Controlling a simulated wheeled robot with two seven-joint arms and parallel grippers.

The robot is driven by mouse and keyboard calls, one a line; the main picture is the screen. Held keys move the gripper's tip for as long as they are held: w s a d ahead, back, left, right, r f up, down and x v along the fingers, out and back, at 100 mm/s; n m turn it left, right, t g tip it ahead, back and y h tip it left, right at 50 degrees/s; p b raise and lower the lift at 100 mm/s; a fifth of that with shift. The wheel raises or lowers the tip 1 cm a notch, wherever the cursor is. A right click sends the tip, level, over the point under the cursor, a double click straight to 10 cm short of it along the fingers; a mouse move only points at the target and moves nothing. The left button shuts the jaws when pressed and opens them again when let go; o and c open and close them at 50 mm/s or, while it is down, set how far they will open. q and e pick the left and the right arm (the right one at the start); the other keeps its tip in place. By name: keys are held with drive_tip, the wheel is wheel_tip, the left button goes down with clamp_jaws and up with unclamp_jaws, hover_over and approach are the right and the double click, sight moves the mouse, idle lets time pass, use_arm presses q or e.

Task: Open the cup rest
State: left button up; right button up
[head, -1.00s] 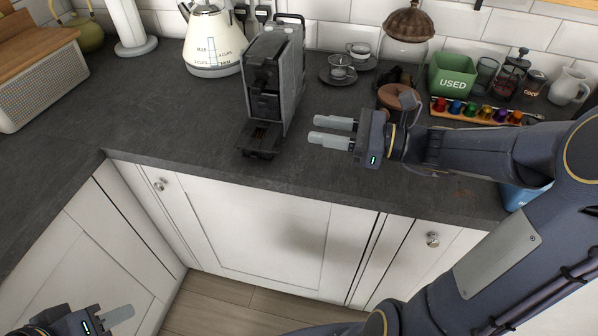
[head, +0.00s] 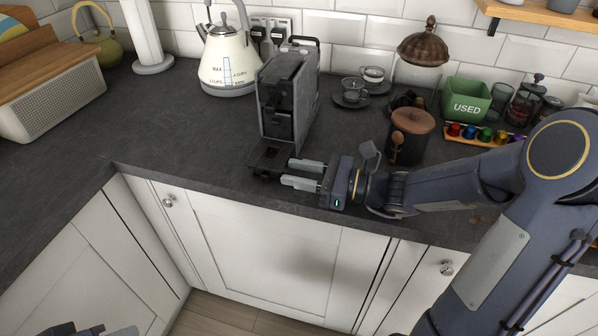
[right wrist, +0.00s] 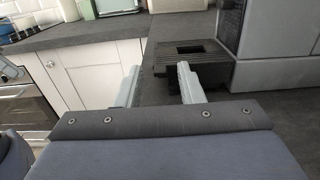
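A dark grey coffee machine (head: 287,98) stands on the worktop. Its cup rest (head: 268,156), a flat black tray, juts out low from its front; it also shows in the right wrist view (right wrist: 185,50). My right gripper (head: 289,172) is open and empty, its fingers pointing left at the near right side of the cup rest. In the right wrist view, the right-hand fingertip overlaps the tray's near edge; I cannot tell whether they touch. My left gripper (head: 97,331) shows only partly at the bottom left, away from the machine, its opening cut off.
A kettle (head: 227,60) stands behind left of the machine, glass cups on saucers (head: 350,99) behind right. A brown-lidded canister (head: 409,136) stands just behind my right wrist. The worktop left of the machine is clear; its front edge runs below my gripper.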

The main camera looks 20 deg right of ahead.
clamp_jaws()
drive_tip(key=shift+r, duration=0.1)
idle(0.3)
